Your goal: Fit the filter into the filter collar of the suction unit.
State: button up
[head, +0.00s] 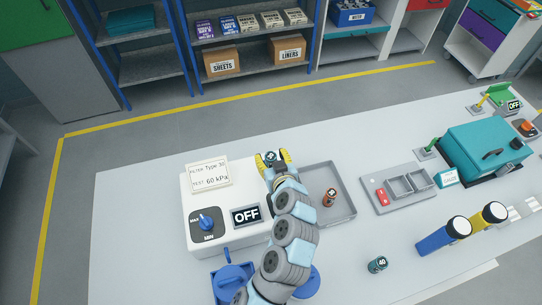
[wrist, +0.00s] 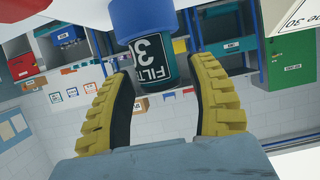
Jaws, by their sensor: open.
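The suction unit (head: 230,240) is a white box with a blue dial (head: 206,221) and an OFF display (head: 246,215). My gripper (head: 272,160) is over its far right corner, yellow fingers apart. Between them stands a dark teal filter (head: 271,155). In the wrist view the filter (wrist: 153,65) reads "FILT" and "30", and my open gripper (wrist: 160,85) has a finger on each side with visible gaps. One end of the filter meets a blue cylinder (wrist: 140,20), apparently the filter collar; I cannot tell how deep it sits.
A card (head: 208,175) on the unit reads "Filter Type 30, test 60 kPa". A grey tray (head: 346,212) to the right holds a red-brown canister (head: 330,197). A teal canister marked 40 (head: 377,264) stands near the front. Blue items (head: 233,280) lie beside my arm. The table's left part is clear.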

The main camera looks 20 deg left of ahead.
jog(key=v, duration=1.1)
jog(key=shift+s+d+r, duration=0.1)
jog(key=shift+d+r, duration=0.05)
jog(key=shift+r, duration=0.05)
jog(key=shift+s+d, duration=0.1)
jog(key=shift+s, duration=0.1)
